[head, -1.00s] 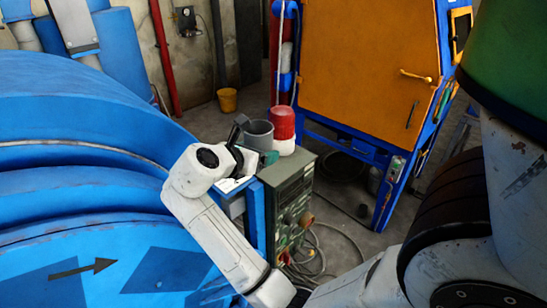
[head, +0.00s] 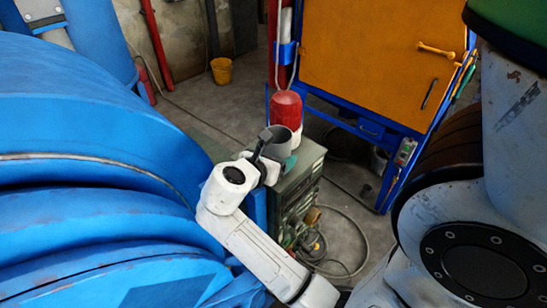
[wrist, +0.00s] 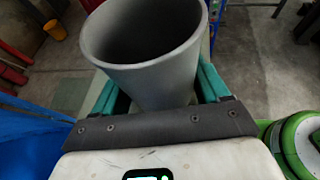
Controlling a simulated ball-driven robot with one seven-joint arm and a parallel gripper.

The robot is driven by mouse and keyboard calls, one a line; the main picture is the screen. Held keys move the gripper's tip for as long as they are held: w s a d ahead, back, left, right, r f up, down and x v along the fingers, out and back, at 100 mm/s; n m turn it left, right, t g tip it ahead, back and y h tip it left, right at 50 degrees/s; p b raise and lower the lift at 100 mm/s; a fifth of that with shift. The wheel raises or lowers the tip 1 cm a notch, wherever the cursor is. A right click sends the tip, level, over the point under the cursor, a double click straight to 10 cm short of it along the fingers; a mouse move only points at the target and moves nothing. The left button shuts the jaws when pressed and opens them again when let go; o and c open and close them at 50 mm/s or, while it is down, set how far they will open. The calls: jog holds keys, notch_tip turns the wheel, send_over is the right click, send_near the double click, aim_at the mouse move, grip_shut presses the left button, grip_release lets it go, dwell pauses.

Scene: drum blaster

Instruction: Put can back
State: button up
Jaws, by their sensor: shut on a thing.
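A grey, open-topped empty can (head: 272,146) is held by my gripper (head: 277,160) above or at the top of the dark green control cabinet (head: 297,195). In the wrist view the can (wrist: 145,50) fills the upper middle, its mouth open toward the camera. My gripper's teal fingers (wrist: 160,92) are on either side of its lower part, shut on it. The can looks upright or slightly tilted. Its bottom is hidden, so I cannot tell whether it touches the cabinet.
A big blue drum machine (head: 90,150) fills the left. An orange-doored blue cabinet (head: 375,60) stands at the back right. Cables (head: 350,235) lie on the floor. A yellow bucket (head: 221,70) is far back.

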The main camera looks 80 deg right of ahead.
jog(key=shift+w+a+f+b, duration=0.1)
jog(key=shift+f+b, duration=0.4)
jog(key=shift+f, duration=0.4)
jog(key=shift+a+b, duration=0.1)
jog(key=shift+b, duration=0.35)
jog(key=o, duration=1.2)
jog(key=shift+f, duration=0.1)
jog(key=v, duration=0.7)
jog(key=shift+a+r, duration=0.2)
jog(key=shift+r, duration=0.05)
